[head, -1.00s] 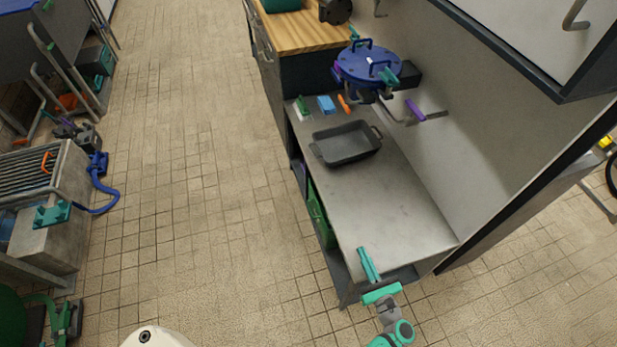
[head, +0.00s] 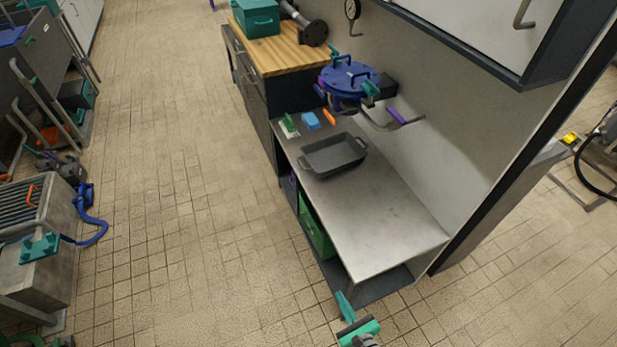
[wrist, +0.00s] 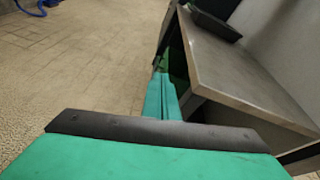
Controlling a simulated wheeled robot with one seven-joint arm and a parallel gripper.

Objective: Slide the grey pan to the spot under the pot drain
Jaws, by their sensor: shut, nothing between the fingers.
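The grey pan (head: 334,156) is a dark rectangular tray with a handle at each end. It sits on the steel counter (head: 385,215), toward its far part. In the wrist view a part of the pan (wrist: 215,24) shows at the top. The blue pot (head: 349,80) with a lid hangs by the wall beyond the pan, above the counter's far end. Its drain cannot be made out. My gripper (head: 342,299), teal, is shut and empty, off the near end of the counter. It shows in the wrist view (wrist: 160,80), left of the counter's edge, well apart from the pan.
A blue block (head: 311,121), a green brush-like item (head: 289,124) and an orange item (head: 329,117) lie beyond the pan. A wall cabinet (head: 470,35) overhangs on the right. The counter's near half is bare. Tiled floor (head: 190,230) is open at left.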

